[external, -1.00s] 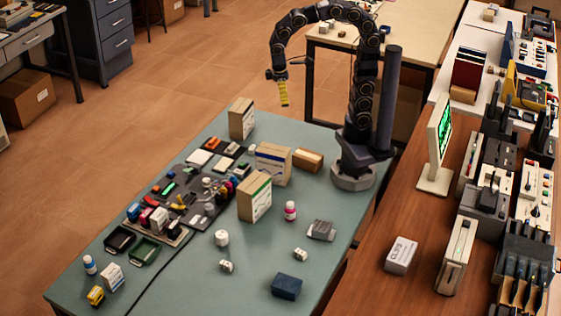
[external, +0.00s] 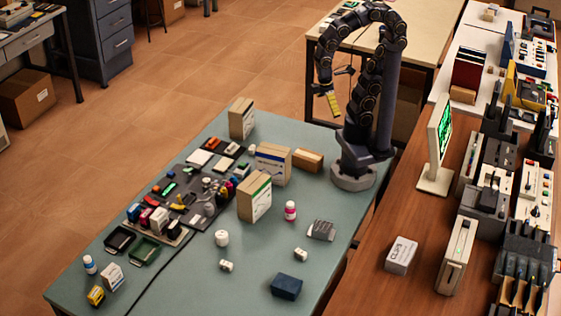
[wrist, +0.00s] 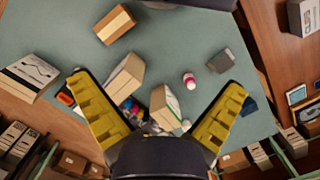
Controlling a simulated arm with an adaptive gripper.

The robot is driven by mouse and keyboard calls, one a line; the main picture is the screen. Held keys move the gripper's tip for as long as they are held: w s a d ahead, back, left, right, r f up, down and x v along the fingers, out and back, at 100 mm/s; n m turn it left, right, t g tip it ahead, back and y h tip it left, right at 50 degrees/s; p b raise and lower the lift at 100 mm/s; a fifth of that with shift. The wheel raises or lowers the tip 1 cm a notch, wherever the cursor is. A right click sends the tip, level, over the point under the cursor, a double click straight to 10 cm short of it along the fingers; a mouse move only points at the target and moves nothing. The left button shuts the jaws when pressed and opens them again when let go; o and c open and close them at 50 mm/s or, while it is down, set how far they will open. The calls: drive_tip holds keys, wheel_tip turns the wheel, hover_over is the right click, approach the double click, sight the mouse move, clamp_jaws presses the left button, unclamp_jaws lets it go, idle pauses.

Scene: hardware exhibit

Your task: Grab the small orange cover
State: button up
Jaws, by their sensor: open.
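A small orange piece (wrist: 65,99) shows in the wrist view, just left of my left finger and partly hidden by it; it may be the orange cover. In the external view, a small orange-red piece (external: 212,143) lies on the dark mat at the table's far left part. I cannot tell for certain whether they are the same piece. My gripper (external: 333,104) hangs above the table's far right edge, near the arm's base, well apart from the mat. In the wrist view its yellow fingers (wrist: 157,85) are spread wide with nothing held between them.
Upright cartons (external: 241,119), (external: 273,164) and (external: 254,198) stand along the mat's right side. A brown box (external: 307,160) lies near my base.

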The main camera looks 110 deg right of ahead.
drive_tip(key=c, duration=0.9)
